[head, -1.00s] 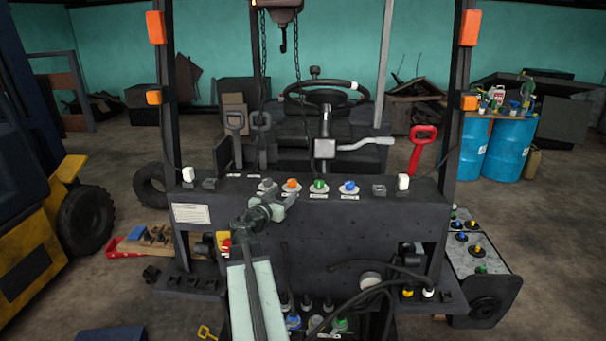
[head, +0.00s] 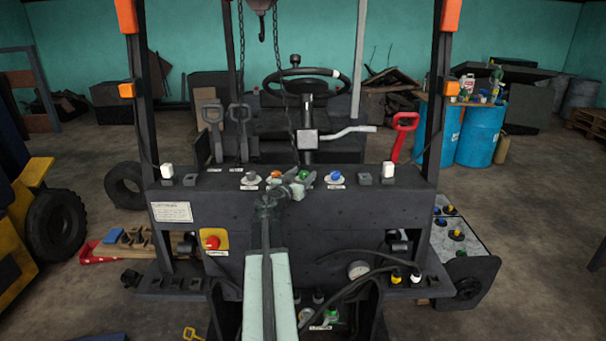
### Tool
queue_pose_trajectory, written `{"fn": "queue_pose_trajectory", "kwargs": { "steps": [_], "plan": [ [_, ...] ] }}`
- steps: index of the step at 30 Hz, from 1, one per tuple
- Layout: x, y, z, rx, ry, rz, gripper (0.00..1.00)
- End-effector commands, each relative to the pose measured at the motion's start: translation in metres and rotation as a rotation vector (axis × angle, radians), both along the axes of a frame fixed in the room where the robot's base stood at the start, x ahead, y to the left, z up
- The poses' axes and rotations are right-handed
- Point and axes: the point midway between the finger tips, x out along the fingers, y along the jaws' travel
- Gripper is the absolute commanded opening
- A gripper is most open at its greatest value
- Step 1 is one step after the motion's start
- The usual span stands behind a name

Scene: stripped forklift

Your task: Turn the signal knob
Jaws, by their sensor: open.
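A row of small knobs runs along the dark forklift panel (head: 360,208) in the head view: a grey one (head: 250,178), an orange one (head: 276,175), a green one (head: 303,176) and a blue one (head: 335,177). The labels below them are too small to read, so I cannot tell which is the signal knob. My gripper (head: 286,187) is open at the panel's top edge, just in front of the orange and green knobs, and partly covers them. I cannot tell whether it touches either.
White switches stand near the left (head: 166,171) and right (head: 388,170) ends of the panel. A red button (head: 212,242) on a yellow plate is lower left. A steering wheel (head: 300,85) and a red-handled lever (head: 403,135) rise behind. Upright posts flank the panel.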

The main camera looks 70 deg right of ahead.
Motion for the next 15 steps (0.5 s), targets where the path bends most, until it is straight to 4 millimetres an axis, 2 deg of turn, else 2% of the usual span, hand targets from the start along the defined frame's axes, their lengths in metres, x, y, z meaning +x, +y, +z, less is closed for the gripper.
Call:
{"fn": "queue_pose_trajectory", "kwargs": {
  "steps": [1,3,10,11,15],
  "plan": [
    [-0.0001,-0.0106,0.0000,0.000,0.000,-0.002,0.56],
    [-0.0012,-0.0164,0.0000,0.000,0.000,-0.001,0.56],
    [-0.0015,-0.0166,0.0000,0.000,0.000,0.000,0.56],
    [-0.0014,-0.0166,-0.0001,0.000,0.000,0.000,0.50],
    [-0.0010,-0.0165,-0.0001,0.000,0.000,0.001,0.11]
  ]
}}
